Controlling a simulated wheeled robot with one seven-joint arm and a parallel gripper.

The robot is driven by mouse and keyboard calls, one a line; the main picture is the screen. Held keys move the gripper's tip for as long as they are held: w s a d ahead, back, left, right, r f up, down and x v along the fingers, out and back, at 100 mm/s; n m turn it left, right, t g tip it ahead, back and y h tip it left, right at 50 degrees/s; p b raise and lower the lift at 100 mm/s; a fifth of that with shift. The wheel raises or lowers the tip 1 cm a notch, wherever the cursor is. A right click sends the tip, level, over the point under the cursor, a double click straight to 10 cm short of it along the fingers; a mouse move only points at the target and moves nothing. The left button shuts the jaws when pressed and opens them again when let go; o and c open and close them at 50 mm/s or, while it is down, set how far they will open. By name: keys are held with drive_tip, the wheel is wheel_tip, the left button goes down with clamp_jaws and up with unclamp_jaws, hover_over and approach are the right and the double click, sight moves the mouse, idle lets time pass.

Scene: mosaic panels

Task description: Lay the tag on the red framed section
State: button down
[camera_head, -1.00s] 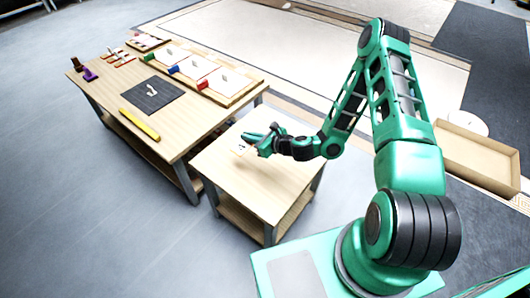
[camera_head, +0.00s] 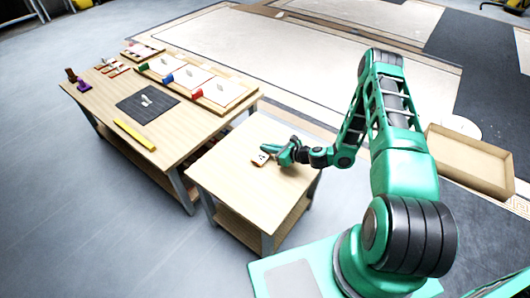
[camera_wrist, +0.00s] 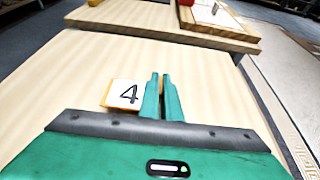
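The tag is a small white tile (camera_head: 259,159) with a black 4 and an orange edge, over the small side table. In the wrist view the tag (camera_wrist: 122,93) lies face up, left of my fingers, its right edge hidden by them. My gripper (camera_head: 274,150) has its fingers (camera_wrist: 161,85) nearly together, apparently shut on the tag's right side; the contact itself is hidden. The red framed section (camera_head: 222,90) is at the near right end of the panel on the long table. Its red block (camera_wrist: 187,2) shows at the top of the wrist view. A small pale piece stands in it.
The long table (camera_head: 185,140) carries a dark mat (camera_head: 135,112) with pale pieces, a yellow bar (camera_head: 134,135) and other small items. The side table (camera_head: 235,190) is otherwise clear. An open cardboard box (camera_head: 470,160) is at right.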

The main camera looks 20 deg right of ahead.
drive_tip(key=shift+f, duration=1.05)
drive_tip(key=shift+f, duration=0.15)
drive_tip(key=c, duration=2)
unclamp_jaws()
drive_tip(key=v, duration=1.2)
